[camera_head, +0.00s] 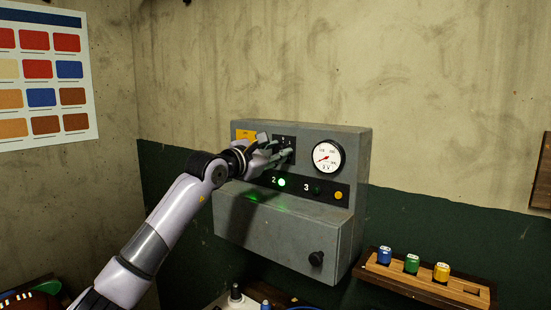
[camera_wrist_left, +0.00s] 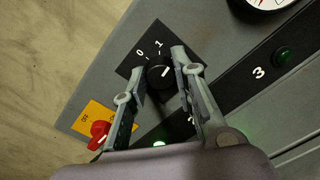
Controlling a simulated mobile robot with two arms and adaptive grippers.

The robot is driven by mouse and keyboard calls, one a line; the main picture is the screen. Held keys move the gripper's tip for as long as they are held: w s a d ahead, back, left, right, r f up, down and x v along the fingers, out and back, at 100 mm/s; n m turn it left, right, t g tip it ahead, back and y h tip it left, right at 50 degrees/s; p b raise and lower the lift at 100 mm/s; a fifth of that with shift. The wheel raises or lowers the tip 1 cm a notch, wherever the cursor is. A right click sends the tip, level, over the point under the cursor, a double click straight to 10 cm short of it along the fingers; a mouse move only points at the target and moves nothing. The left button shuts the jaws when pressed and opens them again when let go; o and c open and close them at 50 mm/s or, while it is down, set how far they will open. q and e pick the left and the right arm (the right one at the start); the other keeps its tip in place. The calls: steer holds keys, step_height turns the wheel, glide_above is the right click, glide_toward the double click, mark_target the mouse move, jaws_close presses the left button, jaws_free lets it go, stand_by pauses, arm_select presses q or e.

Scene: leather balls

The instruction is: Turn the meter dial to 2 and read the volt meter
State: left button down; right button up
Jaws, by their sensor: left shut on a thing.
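The grey meter box (camera_head: 285,240) hangs on the wall. Its round white volt meter (camera_head: 327,157) has a red needle pointing to the lower left; the exact value is too small to read. A black dial (camera_wrist_left: 160,72) sits on a black plate marked 0 and 1; other marks are hidden. Its white pointer line faces up and right, near the 1 side. My left gripper (camera_head: 273,150) is at the dial, with its fingers (camera_wrist_left: 158,82) shut on either side of the knob. Green lamp 2 (camera_head: 281,183) is lit; lamp 3 (camera_head: 317,190) is dark. My right gripper is not in view.
A red knob (camera_wrist_left: 100,130) on a yellow plate is beside the dial. A black knob (camera_head: 316,258) sticks out of the box's lower front. A wooden rack (camera_head: 420,290) with blue, green and yellow pieces stands at the lower right. A colour chart (camera_head: 45,75) hangs at the left.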

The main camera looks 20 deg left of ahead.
arm_select(q)
steer(key=shift+m+b, duration=0.35)
steer(key=shift+m, duration=0.55)
steer(key=c, duration=1.3)
jaws_free()
steer(key=shift+s, duration=0.1)
steer(key=v, duration=1.2)
